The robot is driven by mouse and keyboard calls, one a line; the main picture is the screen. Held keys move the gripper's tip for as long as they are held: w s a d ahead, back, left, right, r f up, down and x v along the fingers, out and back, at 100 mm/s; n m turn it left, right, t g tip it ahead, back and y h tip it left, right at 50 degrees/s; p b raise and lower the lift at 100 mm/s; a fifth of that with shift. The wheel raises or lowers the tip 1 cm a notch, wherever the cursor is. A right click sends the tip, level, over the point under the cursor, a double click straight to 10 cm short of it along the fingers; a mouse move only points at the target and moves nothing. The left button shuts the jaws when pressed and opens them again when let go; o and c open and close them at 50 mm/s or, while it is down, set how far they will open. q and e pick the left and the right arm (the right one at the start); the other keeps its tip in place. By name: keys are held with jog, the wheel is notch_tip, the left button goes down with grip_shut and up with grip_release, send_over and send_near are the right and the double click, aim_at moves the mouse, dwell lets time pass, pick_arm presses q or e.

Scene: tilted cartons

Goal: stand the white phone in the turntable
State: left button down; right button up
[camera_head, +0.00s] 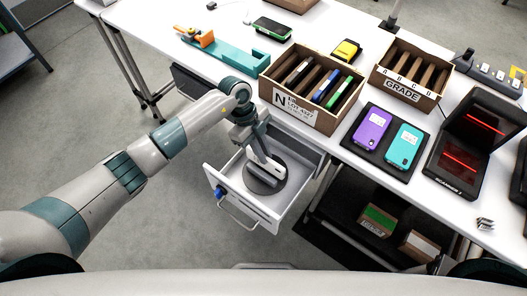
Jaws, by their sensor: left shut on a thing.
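The turntable (262,187) is a dark round disc inside an open white drawer (238,206) below the table's front edge. My left gripper (260,158) reaches down into the drawer from above. It is shut on a pale, narrow thing right over the disc, which appears to be the white phone (270,170). The gripper covers much of it. I cannot tell whether its lower end touches the disc. My right gripper is out of view.
A carton (291,113) with dark slots and several phones stands behind the drawer; a "GRADE" carton (402,92) is to its right. A purple phone (371,129) and a teal phone (403,146) lie on a black mat. A scanner (455,166) stands at the right.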

pick_arm(q)
jog(key=shift+f+b, duration=0.9)
jog(key=shift+f, duration=0.95)
jog(key=shift+f, duration=0.25)
jog(key=c, duration=1.7)
grip_release()
